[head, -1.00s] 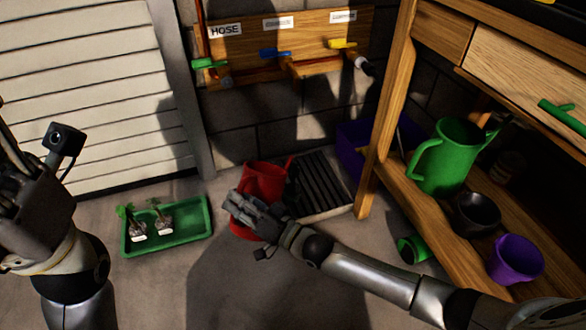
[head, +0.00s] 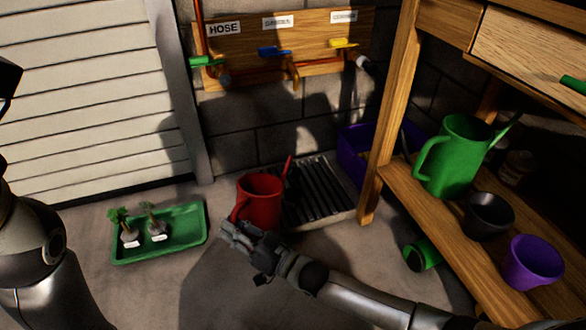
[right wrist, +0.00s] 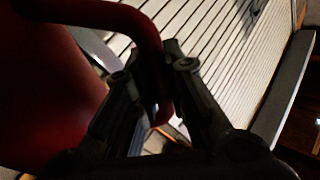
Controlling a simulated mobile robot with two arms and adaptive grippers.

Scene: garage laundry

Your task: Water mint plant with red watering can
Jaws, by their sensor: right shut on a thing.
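The red watering can (head: 260,203) stands roughly upright beside the floor drain grate, its spout pointing up and right. My right gripper (head: 236,236) is shut on its handle; in the right wrist view the red handle (right wrist: 150,40) passes between the two fingers (right wrist: 160,105). I cannot tell whether the can's base touches the floor. Two small plants (head: 121,222) (head: 154,217) with white labels sit in the green tray (head: 190,236), left of the can. The labels are too small to read, so I cannot tell which is mint.
A slatted drain grate (head: 318,190) lies behind the can. A wooden bench (head: 385,150) on the right holds a green watering can (head: 452,160), a black pot (head: 488,216) and a purple pot (head: 532,262). A green cup (head: 424,254) lies on the floor. Floor between tray and can is clear.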

